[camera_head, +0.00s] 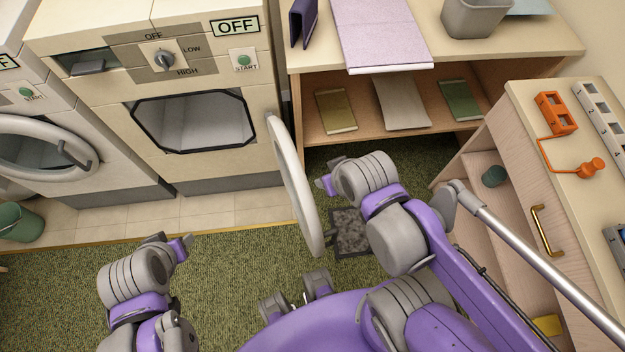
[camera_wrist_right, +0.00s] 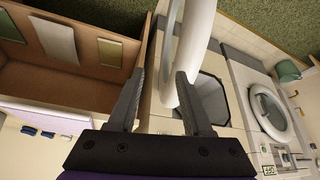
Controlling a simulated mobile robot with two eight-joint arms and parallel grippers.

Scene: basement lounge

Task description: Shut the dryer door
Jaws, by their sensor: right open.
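The dryer (camera_head: 190,60) is cream with an OFF sign, a dial and a dark-framed opening (camera_head: 195,122). Its round white-rimmed door (camera_head: 296,185) hangs wide open at the right of the opening, seen nearly edge-on. My right gripper (camera_head: 324,185) is just to the right of the door. In the right wrist view the right gripper (camera_wrist_right: 160,78) is open, and the door rim (camera_wrist_right: 196,50) shows at its right finger, partly between the fingers; I cannot tell whether they touch. My left gripper (camera_head: 184,247) is low over the carpet, away from the door; its fingers are not clear.
A washer (camera_head: 60,130) with a closed round door stands left of the dryer. A shelf unit (camera_head: 310,78) stands at the right, and a cabinet (camera_head: 520,100) with orange items is nearer on the right.

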